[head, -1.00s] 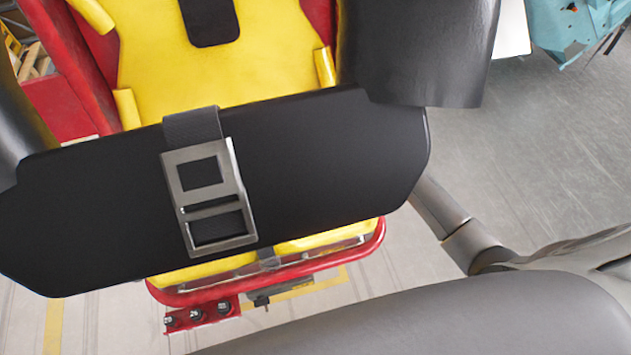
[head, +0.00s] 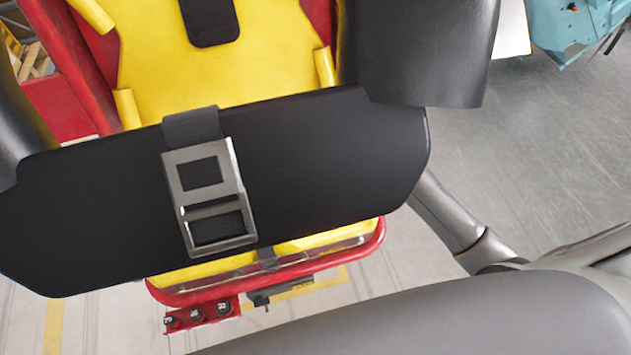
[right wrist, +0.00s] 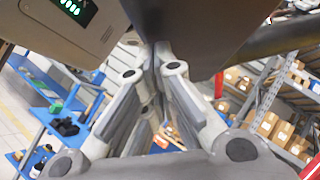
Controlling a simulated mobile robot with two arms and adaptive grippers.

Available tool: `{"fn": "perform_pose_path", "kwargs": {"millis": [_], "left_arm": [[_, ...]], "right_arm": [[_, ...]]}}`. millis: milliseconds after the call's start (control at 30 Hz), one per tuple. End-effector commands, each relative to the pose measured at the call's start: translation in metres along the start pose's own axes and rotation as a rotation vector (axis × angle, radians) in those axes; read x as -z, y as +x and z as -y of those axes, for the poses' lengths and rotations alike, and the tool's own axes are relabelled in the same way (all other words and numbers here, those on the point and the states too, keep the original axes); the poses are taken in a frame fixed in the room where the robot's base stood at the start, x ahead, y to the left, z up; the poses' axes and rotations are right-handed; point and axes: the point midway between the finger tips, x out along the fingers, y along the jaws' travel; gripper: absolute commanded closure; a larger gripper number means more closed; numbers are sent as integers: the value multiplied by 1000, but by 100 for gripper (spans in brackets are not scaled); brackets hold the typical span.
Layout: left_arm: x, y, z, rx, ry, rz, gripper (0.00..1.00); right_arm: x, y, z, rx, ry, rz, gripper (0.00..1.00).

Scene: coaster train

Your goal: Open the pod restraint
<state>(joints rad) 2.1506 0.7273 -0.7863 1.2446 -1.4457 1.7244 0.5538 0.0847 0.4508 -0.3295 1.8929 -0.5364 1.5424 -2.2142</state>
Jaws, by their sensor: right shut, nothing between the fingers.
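The pod restraint (head: 310,150) is a wide black padded bar with black shoulder parts. It lies down across the front of the yellow seat (head: 265,60). A metal buckle (head: 208,195) on a dark strap sits on its middle. My right arm comes in from the right and passes beneath the restraint's right end, which hides its gripper in the head view. In the right wrist view my right gripper (right wrist: 156,58) is shut and empty, its fingertips close under a dark surface (right wrist: 195,25) that looks like the restraint. I cannot tell whether they touch. My left gripper is not in view.
The pod has a red shell and a red front bar (head: 280,278) below the restraint. A teal machine (head: 580,25) stands at the upper right. The right wrist view shows shelves with boxes (right wrist: 270,122) and a blue rack (right wrist: 52,115). Grey floor is clear at right.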

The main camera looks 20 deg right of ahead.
Motion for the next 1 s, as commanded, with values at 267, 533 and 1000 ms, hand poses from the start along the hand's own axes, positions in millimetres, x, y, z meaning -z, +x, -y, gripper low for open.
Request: {"fn": "perform_pose_path", "kwargs": {"millis": [267,533,1000], "left_arm": [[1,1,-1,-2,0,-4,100],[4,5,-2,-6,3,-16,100],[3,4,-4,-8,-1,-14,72]], "right_arm": [[-16,16,2,18,17,3,100],[-36,34,4,40,38,9,100],[-37,35,4,36,37,11,100]]}}
